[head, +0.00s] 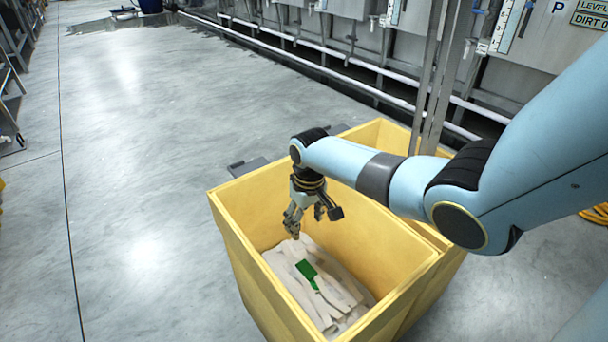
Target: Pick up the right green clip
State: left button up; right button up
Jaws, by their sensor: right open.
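A green clip (307,271) lies on pale webbing strips (338,291) inside a yellow bin (247,262). My right gripper (305,229) points down into the bin, above the far end of the webbing and a little behind the green clip. Its fingers are open and I see nothing between them. Only one green clip shows in this view. My left gripper is not in view.
A second yellow bin section (384,135) adjoins behind, partly hidden by my right arm. The bin walls surround the webbing. Metal posts (437,80) stand behind the bin, before pipes and grey machines. The floor (140,190) to the left is clear.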

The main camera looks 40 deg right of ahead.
jog(key=b, duration=0.7)
send_near(311, 273)
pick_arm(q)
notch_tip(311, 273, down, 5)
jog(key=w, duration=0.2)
pick_arm(e)
jog(key=shift+w+a+f+g, duration=0.15)
jog(key=shift+w+f+g, duration=0.05)
jog(key=shift+w+g, duration=0.2)
notch_tip(311, 273, down, 5)
jog(key=b, duration=0.3)
jog(key=shift+f, duration=0.15)
notch_tip(311, 273, down, 5)
jog(key=b, duration=0.4)
jog(key=shift+s, duration=0.15)
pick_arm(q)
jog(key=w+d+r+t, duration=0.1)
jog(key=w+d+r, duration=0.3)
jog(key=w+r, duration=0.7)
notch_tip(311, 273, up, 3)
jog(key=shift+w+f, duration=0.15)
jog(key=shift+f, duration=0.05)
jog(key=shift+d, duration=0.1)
pick_arm(e)
jog(key=c, duration=1.2)
